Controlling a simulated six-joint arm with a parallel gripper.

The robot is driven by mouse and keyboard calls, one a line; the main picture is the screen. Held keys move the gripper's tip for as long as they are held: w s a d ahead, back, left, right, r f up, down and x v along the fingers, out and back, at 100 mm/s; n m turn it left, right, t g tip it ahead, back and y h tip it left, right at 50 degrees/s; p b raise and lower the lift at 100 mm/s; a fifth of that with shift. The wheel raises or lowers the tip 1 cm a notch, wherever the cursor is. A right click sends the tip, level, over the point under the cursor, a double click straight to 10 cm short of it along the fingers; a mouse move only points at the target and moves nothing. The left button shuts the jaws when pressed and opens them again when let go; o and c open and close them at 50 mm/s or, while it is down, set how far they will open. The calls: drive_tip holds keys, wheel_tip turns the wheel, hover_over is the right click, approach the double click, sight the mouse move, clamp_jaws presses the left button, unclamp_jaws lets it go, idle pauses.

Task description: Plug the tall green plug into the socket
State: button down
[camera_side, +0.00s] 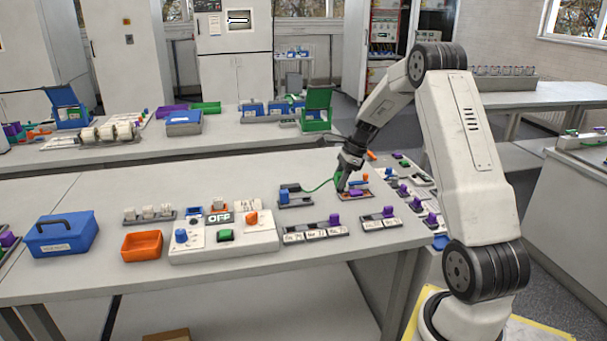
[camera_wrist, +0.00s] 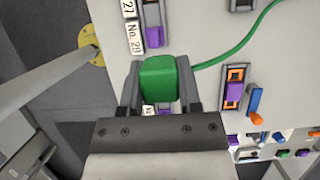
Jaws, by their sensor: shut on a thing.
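In the wrist view the green plug (camera_wrist: 158,80) sits between the two grey fingers of my gripper (camera_wrist: 159,92), which is shut on it. A green cable (camera_wrist: 232,55) runs from the plug to the upper right. In the side view my gripper (camera_side: 342,182) points down over the right part of the table, and the cable (camera_side: 318,188) runs left from it to a small grey unit with a blue knob (camera_side: 284,194). The plug is mostly hidden there. Whether the plug touches anything below it, and which socket is meant, I cannot tell.
Close by my gripper is an orange and purple unit (camera_side: 356,193), also seen in the wrist view (camera_wrist: 235,92). Labelled strips with purple plugs (camera_side: 315,231) lie in front. A white OFF panel (camera_side: 222,232), orange tray (camera_side: 142,246) and blue box (camera_side: 62,236) stand left.

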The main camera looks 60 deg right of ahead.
hover_over(364, 220)
drive_tip(key=d, duration=0.2)
wheel_tip(364, 220, down, 4)
drive_tip(key=shift+s+a+f, duration=0.1)
drive_tip(key=shift+s+a, duration=0.15)
drive_tip(key=shift+s, duration=0.2)
drive_tip(key=shift+f, duration=0.2)
drive_tip(key=shift+f, duration=3.25)
drive_tip(key=shift+f, duration=0.2)
drive_tip(key=shift+c, duration=1)
unclamp_jaws()
drive_tip(key=v, duration=0.7)
drive_tip(key=shift+r, duration=0.35)
